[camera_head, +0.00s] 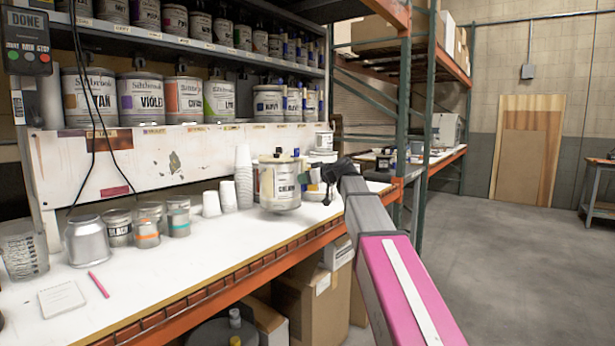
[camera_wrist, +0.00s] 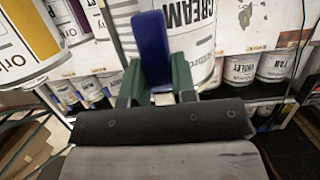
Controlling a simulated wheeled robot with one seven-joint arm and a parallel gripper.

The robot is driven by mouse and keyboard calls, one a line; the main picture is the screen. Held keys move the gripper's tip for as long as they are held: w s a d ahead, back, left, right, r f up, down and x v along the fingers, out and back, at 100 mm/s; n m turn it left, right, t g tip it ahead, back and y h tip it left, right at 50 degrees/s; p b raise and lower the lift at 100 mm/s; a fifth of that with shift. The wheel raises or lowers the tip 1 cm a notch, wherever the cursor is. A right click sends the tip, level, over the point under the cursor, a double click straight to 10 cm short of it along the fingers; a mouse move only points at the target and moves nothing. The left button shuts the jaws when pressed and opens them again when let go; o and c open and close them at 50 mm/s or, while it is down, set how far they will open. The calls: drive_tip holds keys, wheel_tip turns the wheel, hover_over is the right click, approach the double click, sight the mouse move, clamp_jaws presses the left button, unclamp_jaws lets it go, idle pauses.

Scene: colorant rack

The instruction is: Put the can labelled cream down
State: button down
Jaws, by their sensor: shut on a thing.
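The cream can (camera_head: 280,185) is a pale can with a white label, upright over the front part of the white bench top (camera_head: 150,255). I cannot tell whether its base touches the bench. My gripper (camera_head: 318,174) is at the can's right side and shut on it. In the wrist view the can's label reads CREAM (camera_wrist: 203,40).
White paper cups (camera_head: 244,178) stand just left of the can. Small tins (camera_head: 148,222), a silver can (camera_head: 87,241), a measuring beaker (camera_head: 24,255), a notepad (camera_head: 62,299) and a pink pencil (camera_head: 98,285) are further left. Bare bench lies in front. Shelves of labelled cans (camera_head: 178,98) rise behind.

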sight(306, 188)
drive_tip(key=shift+w+f, duration=0.2)
drive_tip(key=shift+f, duration=1.8)
drive_tip(key=c, duration=0.9)
unclamp_jaws()
drive_tip(key=shift+f, duration=0.15)
drive_tip(key=shift+s, duration=0.1)
drive_tip(key=v, duration=1.2)
